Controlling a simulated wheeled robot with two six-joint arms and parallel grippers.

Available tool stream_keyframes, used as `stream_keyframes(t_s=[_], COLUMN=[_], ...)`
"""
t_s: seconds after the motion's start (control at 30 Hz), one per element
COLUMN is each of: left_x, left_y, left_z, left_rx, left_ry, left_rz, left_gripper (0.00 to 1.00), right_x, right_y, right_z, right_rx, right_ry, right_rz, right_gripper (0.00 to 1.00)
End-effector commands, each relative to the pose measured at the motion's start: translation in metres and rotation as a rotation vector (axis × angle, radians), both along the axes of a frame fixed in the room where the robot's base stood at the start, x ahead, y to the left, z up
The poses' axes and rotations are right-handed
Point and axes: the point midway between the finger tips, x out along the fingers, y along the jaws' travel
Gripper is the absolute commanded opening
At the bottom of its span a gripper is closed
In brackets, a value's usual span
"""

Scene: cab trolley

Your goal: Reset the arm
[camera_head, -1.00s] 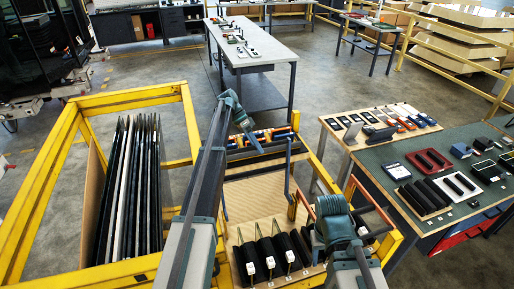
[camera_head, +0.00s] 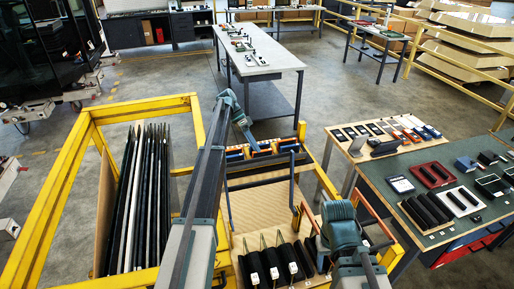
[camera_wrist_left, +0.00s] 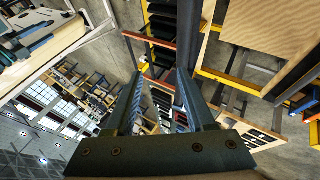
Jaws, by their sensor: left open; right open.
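My left arm (camera_head: 205,165) reaches up the middle of the head view over the yellow trolley, bends at a teal joint, and its end points down beyond. The left gripper (camera_wrist_left: 160,76) shows in the left wrist view as two parallel fingers standing apart, with nothing between them. In the head view its fingers are too small to make out. My right arm (camera_head: 341,228) is folded at the lower right, beside the trolley's right side. Its teal joint shows, but I cannot see the right gripper's fingers.
The yellow trolley frame (camera_head: 57,190) surrounds my left arm and holds upright dark panels (camera_head: 146,205) and black rolls (camera_head: 273,265). A green-topped table (camera_head: 395,171) with parts stands at the right.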

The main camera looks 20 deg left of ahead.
Motion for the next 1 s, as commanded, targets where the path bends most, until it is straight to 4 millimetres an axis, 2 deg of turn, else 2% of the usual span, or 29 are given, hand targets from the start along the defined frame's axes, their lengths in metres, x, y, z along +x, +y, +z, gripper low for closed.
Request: stream_keyframes(t_s=[0.33,0.47,0.57,0.7,0.77,0.9,1.0], left_x=[-0.002,-0.019,-0.049,-0.104,-0.13,-0.195,-0.246], left_y=[-0.002,-0.024,-0.062,-0.119,-0.141,-0.185,-0.209], left_z=[-0.002,-0.016,-0.038,-0.075,-0.09,-0.126,-0.152], left_rx=[0.002,0.038,0.107,0.24,0.302,0.446,0.548], left_ry=[0.001,0.022,0.054,0.1,0.113,0.121,0.107], left_rz=[0.001,0.01,0.033,0.087,0.114,0.187,0.248], left_gripper=[0.55,0.55,0.55,0.55,0.55,0.55,0.55], right_x=[0.0,0.0,0.0,0.0,0.0,0.0,0.0], right_y=[0.0,0.0,0.0,0.0,0.0,0.0,0.0], right_z=[-0.002,-0.012,-0.027,-0.052,-0.063,-0.09,-0.11], right_rx=[0.0,0.0,0.0,-0.001,-0.001,-0.001,-0.001], right_ry=[0.0,0.0,0.0,-0.001,-0.001,-0.001,-0.002], right_rz=[0.0,0.0,0.001,0.002,0.003,0.004,0.006], right_gripper=[0.5,0.5,0.5,0.5,0.5,0.5,0.5])
